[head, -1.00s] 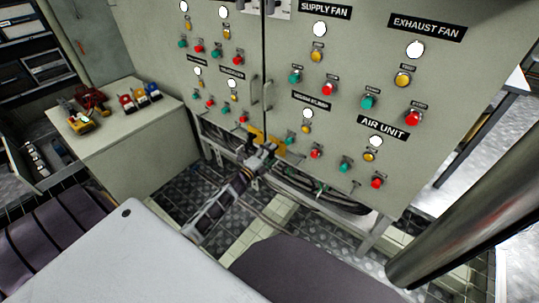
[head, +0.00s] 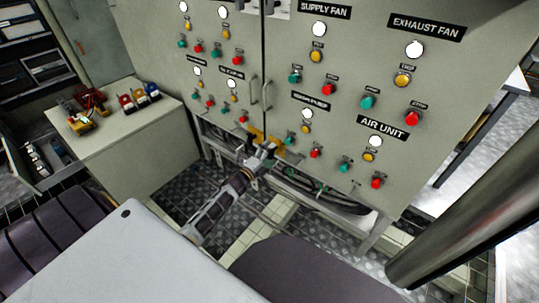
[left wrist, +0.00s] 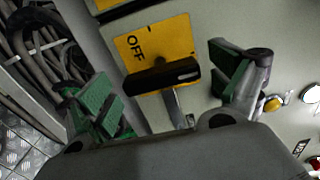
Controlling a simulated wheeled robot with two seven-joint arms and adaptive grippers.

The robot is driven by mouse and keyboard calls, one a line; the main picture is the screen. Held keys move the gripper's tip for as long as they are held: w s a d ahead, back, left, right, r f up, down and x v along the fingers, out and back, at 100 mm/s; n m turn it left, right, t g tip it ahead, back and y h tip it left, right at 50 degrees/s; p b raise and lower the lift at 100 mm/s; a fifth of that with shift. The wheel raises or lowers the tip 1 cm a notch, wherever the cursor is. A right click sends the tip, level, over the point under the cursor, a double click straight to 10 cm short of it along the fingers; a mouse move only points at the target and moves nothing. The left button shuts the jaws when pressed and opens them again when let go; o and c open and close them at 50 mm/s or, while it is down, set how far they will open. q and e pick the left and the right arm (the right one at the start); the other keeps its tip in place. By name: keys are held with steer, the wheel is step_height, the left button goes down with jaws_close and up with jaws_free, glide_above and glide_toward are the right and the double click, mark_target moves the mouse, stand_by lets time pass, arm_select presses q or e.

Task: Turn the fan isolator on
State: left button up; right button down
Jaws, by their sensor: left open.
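A rotary isolator with a yellow plate (left wrist: 135,45) marked OFF and a black handle (left wrist: 163,76) shows in the left wrist view. The handle lies roughly crosswise in that picture. My left gripper (left wrist: 166,78) is open, with one green-padded finger on each side of the handle and visible gaps to both. In the head view the left gripper (head: 262,152) is at the lower edge of the cabinet, in front of the yellow plate (head: 272,143), and partly hides it; the handle cannot be made out there. My right gripper is not in view.
The grey cabinet (head: 330,60) carries rows of green, red and yellow buttons above the gripper. Cables (head: 330,200) run in the open frame below. A bench (head: 115,120) with coloured padlocks stands at the left. Another yellow plate (left wrist: 108,4) is at the picture's top edge.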

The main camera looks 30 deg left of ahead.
arm_select(q)
steer(key=shift+s, duration=0.1)
steer(key=s, duration=1.1)
steer(key=shift+s+a, duration=0.4)
steer(key=shift+a, duration=0.05)
steer(key=shift+s, duration=0.1)
stand_by(0.5)
steer(key=s+p, duration=0.2)
steer(key=s, duration=0.5)
steer(key=shift+s+a, duration=0.3)
steer(key=shift+s, duration=0.1)
stand_by(0.4)
stand_by(0.7)
